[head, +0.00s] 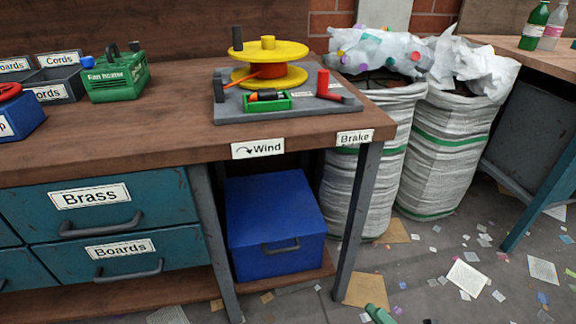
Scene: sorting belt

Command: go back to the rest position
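The task names no object. My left gripper is not in the head view. Of my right gripper (430,321), at most a small dark tip shows at the bottom edge, right of centre. The rest of it is cut off, so I cannot tell whether it is open or shut. A green piece (378,313) shows at the bottom edge to the left of that tip; I cannot tell whether the two touch.
A wooden bench (130,148) carries a yellow reel (285,52) on a grey base, a green box (116,82) and bins. Below are teal drawers (160,210) and a blue box (275,215). Full sacks (447,150) stand right; the floor is littered.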

